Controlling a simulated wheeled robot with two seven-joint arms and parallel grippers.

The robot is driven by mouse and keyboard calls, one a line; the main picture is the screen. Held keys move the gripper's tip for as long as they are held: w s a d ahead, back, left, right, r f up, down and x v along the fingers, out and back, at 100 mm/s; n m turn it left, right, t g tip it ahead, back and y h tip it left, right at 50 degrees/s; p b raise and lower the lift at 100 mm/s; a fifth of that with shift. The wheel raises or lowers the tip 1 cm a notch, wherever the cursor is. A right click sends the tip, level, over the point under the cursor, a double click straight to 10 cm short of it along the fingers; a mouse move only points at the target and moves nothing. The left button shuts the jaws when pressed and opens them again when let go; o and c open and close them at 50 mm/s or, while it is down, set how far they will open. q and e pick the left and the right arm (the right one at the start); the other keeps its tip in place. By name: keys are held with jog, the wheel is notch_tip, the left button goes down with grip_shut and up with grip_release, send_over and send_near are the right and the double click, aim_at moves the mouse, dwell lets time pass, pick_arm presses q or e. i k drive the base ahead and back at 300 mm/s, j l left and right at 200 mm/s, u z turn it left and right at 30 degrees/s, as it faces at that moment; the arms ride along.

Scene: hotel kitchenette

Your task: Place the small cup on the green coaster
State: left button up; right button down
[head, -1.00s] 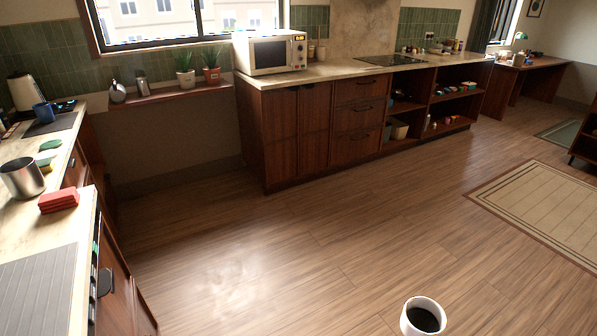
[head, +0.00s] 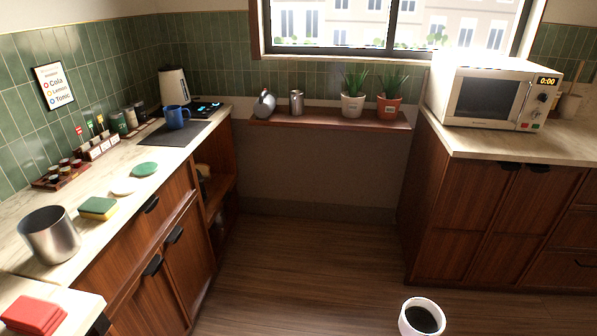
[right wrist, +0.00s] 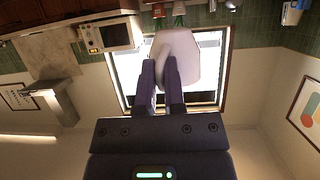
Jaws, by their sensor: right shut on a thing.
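A white cup (head: 405,322) with dark liquid shows at the bottom edge of the head view, over the floor. In the right wrist view, my right gripper (right wrist: 163,84) is shut on this white cup (right wrist: 176,55), which extends beyond the fingertips. My right gripper is out of the head view. The green coaster (head: 144,169) lies flat on the left counter, with nothing on it, far to the left of the cup. My left gripper is not in view.
A microwave (head: 490,95) stands right. The floor between counters is clear.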

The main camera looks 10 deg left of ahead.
aim_at(148, 167)
jog(key=i+j+u, duration=0.1)
jog(key=i+u, duration=0.35)
jog(key=i+l+u, duration=0.15)
jog(key=i+u, duration=0.3)
jog(key=i, duration=0.2)
jog(key=i+l+u, duration=0.3)
jog(key=i+u, duration=0.7)
jog(key=u, duration=0.2)
jog(key=i+l+u, duration=0.1)
jog(key=i+u, duration=0.25)
jog(key=k+l+u, duration=0.1)
jog(key=u, duration=0.25)
jog(key=k+l+u, duration=0.15)
jog(key=u, duration=0.2)
jog(key=k+l+u, duration=0.2)
jog(key=u, duration=0.15)
